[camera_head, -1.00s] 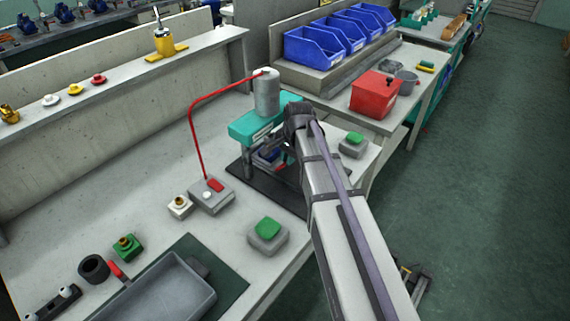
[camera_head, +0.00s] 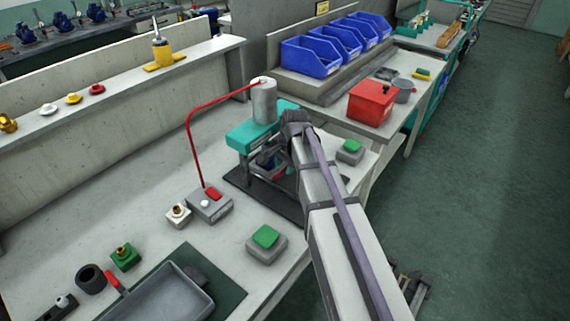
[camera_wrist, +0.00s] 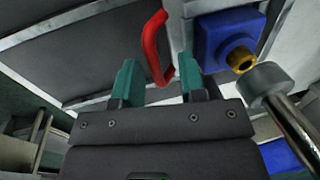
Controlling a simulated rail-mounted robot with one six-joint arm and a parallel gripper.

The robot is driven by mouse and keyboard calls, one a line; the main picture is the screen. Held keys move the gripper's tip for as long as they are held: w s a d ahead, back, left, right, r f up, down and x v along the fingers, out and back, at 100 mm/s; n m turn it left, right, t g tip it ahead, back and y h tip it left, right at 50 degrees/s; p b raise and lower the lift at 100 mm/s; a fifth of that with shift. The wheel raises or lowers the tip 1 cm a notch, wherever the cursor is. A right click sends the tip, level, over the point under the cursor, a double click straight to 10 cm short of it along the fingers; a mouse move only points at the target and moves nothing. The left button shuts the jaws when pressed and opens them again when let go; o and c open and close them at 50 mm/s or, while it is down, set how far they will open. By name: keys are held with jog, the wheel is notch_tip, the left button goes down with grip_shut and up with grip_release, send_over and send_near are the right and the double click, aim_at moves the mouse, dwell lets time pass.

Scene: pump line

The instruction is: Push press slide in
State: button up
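The press stands on a black base plate (camera_head: 236,178), with a teal head (camera_head: 243,137) and a grey cylinder on top (camera_head: 264,103). In the wrist view, the slide's red handle (camera_wrist: 152,42) extends between my gripper's fingers (camera_wrist: 158,62). The teal fingers are spread apart, and I see no clear contact with the handle. Beside the handle, to the right, sits a blue block (camera_wrist: 212,42) with a brass fitting (camera_wrist: 241,60). The press's grey ram end (camera_wrist: 262,82) is close to the fitting. In the head view, my wrist hides the fingers and most of the slide.
A grey box with a red switch (camera_head: 209,205) and two green-topped buttons (camera_head: 266,238) (camera_head: 349,151) stand around the press. A red box (camera_head: 371,102) is on the bench behind. A grey tray (camera_head: 165,292) lies at front left. Clear floor (camera_head: 490,190) lies to the right.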

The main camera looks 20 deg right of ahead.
notch_tip(320, 180, up, 10)
jog(key=s+d+p, duration=0.1)
jog(key=p, duration=0.9)
jog(key=shift+s+r, duration=0.25)
jog(key=shift+s, duration=0.1)
